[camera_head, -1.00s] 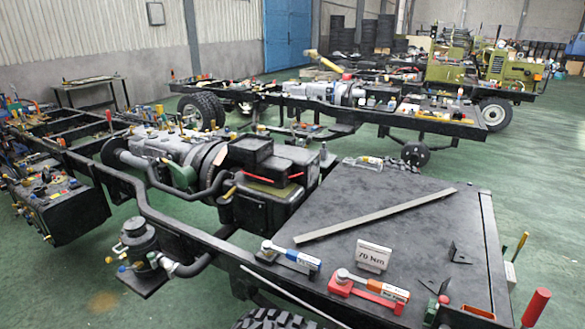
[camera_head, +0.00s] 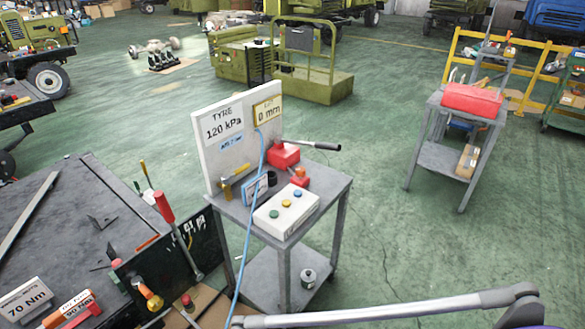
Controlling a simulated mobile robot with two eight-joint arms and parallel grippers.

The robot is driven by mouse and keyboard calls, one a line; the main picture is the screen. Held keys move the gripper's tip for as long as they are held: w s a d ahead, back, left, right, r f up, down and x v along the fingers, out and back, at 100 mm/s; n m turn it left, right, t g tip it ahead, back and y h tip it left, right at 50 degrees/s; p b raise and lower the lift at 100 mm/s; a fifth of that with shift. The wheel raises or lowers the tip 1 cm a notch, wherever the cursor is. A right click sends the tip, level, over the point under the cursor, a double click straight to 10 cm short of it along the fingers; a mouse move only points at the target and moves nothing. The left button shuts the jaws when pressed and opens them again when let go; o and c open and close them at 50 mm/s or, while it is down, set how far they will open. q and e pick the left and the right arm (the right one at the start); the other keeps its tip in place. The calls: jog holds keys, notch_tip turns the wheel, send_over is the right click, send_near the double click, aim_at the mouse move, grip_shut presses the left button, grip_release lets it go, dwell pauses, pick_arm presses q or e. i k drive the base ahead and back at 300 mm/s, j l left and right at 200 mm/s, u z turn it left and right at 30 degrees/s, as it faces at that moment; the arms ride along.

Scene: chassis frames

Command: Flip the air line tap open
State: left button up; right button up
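A grey trolley (camera_head: 339,183) stands in the middle with a white upright board at its back left. A blue air hose (camera_head: 258,185) hangs from the board and runs down past the trolley's front. A small fitting with a yellow lever (camera_head: 236,171) sits at the board's foot; it looks like the tap, but its open or shut position is too small to tell. A blue-framed gauge or box (camera_head: 256,189) stands beside it. Neither of my grippers is in view.
A white box with coloured buttons (camera_head: 286,214) and a red block (camera_head: 283,155) with a dark handle share the trolley top. A black bench (camera_head: 75,230) stands at left, a second trolley (camera_head: 440,160) at right. Green floor lies clear between the trolleys. A grey arm link crosses the bottom right.

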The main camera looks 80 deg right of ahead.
aim_at(238, 172)
jog(key=l+z, duration=0.1)
jog(key=z, duration=1.65)
jog(key=i+l, duration=0.15)
jog(key=l, duration=0.2)
jog(key=i+l+z, duration=0.15)
jog(key=l, duration=0.15)
jog(key=i+l, duration=0.15)
jog(key=l, duration=0.2)
jog(key=z, duration=0.05)
